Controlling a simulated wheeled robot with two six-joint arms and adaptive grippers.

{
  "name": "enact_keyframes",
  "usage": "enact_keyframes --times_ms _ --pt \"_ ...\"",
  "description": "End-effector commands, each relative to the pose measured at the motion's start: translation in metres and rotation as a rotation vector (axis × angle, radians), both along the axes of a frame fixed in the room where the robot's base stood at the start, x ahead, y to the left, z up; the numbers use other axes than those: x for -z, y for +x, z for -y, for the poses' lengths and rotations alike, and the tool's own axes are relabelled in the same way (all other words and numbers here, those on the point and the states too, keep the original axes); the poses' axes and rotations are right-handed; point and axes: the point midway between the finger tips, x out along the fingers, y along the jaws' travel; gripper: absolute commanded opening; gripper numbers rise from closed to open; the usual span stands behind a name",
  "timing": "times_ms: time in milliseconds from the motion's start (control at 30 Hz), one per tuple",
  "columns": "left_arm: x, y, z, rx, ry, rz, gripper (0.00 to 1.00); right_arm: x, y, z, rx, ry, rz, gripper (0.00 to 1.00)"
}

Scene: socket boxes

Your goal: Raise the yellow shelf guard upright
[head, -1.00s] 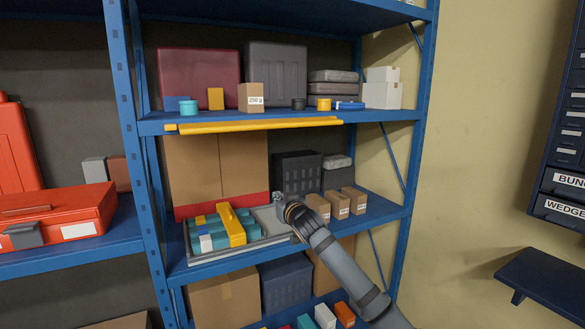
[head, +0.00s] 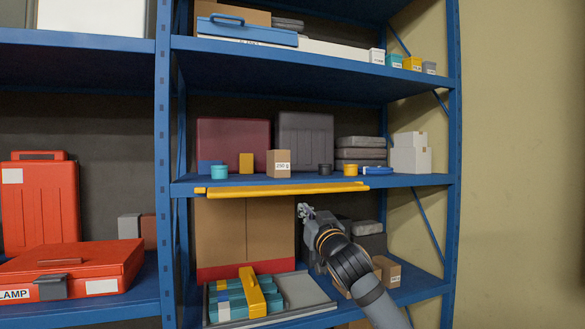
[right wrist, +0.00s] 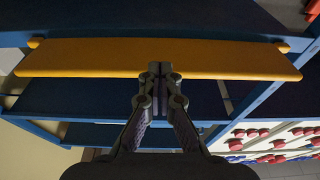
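The yellow shelf guard (head: 290,189) is a long bar along the front edge of the middle blue shelf (head: 420,180). In the head view it shows as a thin, nearly level strip, lying down rather than upright. In the right wrist view the guard (right wrist: 90,58) is a wide flat yellow panel with a small pivot end at each upper corner. My right gripper (head: 303,211) is just below the guard's middle in the head view. In the right wrist view its fingertips (right wrist: 160,70) are together, empty, and overlap the panel's edge; contact cannot be told. My left gripper is out of view.
On the middle shelf behind the guard stand a small carton (head: 278,163), a teal tub (head: 219,172), a yellow tub (head: 350,170) and dark cases. Below are a grey tray (head: 318,303) with teal and yellow items and small cartons (head: 386,270). A blue post (head: 163,150) stands left.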

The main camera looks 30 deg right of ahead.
Motion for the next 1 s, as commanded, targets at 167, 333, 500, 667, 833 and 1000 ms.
enact_keyframes --times_ms 167,333,500,667,833,1000 --pt "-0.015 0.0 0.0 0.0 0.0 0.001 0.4 -0.005 0.013 0.003 -0.001 0.003 0.0 0.0" --pt "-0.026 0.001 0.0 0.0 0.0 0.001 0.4 -0.006 0.024 0.006 0.0 0.002 -0.001 0.0" --pt "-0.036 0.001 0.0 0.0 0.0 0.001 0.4 -0.007 0.035 0.009 0.0 0.002 -0.001 0.0" --pt "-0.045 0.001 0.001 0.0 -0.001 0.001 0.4 -0.008 0.046 0.012 0.001 0.002 -0.002 0.0" --pt "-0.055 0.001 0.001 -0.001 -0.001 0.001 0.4 -0.009 0.058 0.014 0.001 0.0 -0.001 0.0" --pt "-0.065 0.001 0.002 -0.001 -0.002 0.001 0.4 -0.021 0.059 0.014 0.0 -0.001 0.001 0.0"
